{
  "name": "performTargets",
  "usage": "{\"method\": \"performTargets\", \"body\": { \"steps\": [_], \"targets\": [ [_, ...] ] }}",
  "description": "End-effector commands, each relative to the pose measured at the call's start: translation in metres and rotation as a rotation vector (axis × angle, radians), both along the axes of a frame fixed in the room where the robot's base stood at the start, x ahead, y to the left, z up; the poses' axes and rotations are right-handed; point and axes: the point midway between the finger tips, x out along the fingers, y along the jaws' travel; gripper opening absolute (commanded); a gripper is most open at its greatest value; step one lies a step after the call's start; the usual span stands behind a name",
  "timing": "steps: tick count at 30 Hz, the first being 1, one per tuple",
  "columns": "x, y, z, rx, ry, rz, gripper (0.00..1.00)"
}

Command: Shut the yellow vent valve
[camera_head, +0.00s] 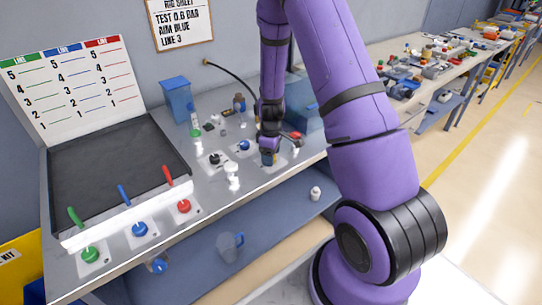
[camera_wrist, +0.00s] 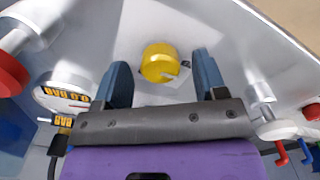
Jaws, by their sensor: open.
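The yellow vent valve (camera_wrist: 160,63) shows in the wrist view as a round yellow knob with a pale mark near its lower right edge. My gripper (camera_wrist: 163,75) is open, with its two blue fingers on either side of the knob in the picture and a gap to each side. I cannot tell how far the fingertips are from the knob in depth. In the head view my gripper (camera_head: 268,158) points down over the bench top, and the yellow knob is hidden there.
A gauge (camera_wrist: 62,98) and a red knob (camera_wrist: 8,75) are left of my gripper in the wrist view. In the head view a black knob (camera_head: 215,159), a blue knob (camera_head: 244,145) and a white fitting (camera_head: 232,172) stand close by. A blue container (camera_head: 177,100) stands behind.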

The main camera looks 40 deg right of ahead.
Motion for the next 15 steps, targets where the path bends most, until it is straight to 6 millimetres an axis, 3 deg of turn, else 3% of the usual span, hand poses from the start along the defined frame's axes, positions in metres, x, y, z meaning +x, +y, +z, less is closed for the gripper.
{"method": "performTargets", "body": {
  "steps": [12,15],
  "targets": [
    [-0.0001,-0.0001,-0.0066,0.000,0.000,0.000,0.65],
    [-0.0001,0.0000,-0.0065,0.000,0.000,0.000,0.42]
  ]
}}
